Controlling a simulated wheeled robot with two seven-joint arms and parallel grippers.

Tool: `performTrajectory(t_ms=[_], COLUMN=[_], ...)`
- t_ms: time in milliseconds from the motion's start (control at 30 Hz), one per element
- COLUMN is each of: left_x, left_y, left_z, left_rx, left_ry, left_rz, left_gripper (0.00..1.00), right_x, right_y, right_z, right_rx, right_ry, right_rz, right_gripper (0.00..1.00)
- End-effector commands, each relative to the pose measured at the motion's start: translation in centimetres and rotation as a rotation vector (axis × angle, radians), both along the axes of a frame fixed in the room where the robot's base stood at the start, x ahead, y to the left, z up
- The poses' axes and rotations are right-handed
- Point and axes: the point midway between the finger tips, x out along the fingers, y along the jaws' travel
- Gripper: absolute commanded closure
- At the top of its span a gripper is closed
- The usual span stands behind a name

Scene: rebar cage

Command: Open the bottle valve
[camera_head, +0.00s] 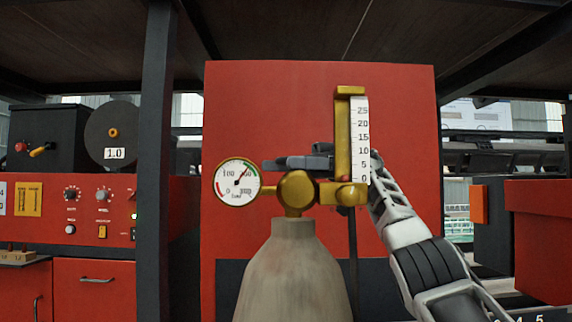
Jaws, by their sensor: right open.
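A grey gas bottle (293,275) stands upright in the lower middle of the head view. A brass valve body (297,187) sits on its neck. A round white pressure gauge (238,182) is on the valve's left, its needle pointing to the upper right. A brass flow meter (343,135) with a white scale rises on the right. My right gripper (290,162) is open, its dark fingers pointing left just above the valve body in the picture. The flow meter hides part of it. I cannot tell whether it touches the valve. My left gripper is out of view.
A red panel (265,110) stands behind the bottle. A dark post (155,150) rises to the left, beside a red welding machine (85,205) with knobs and a black reel (112,130). A red cabinet (545,235) is at the right.

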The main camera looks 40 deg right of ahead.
Motion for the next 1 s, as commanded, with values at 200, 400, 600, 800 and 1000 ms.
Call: performTrajectory(t_ms=[200,400,600,800,1000], left_x=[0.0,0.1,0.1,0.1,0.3], left_y=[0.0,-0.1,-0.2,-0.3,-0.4], left_z=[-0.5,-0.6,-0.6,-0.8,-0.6], left_rx=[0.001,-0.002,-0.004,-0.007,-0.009], left_ry=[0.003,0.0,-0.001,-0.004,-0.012], left_rz=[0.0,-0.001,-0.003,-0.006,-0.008], left_gripper=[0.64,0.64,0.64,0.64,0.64], right_x=[-3.8,-8.8,-10.8,-9.2,-6.2], right_y=[-6.1,-10.7,-11.7,-10.1,-7.0], right_z=[0.6,1.0,1.1,1.0,1.1], right_rx=[-0.004,-0.005,-0.001,-0.001,-0.002], right_ry=[-0.01,-0.004,0.002,0.002,0.002], right_rz=[-0.227,-0.466,-0.559,-0.559,-0.556], right_gripper=[0.18,0.18,0.18,0.18,0.18])
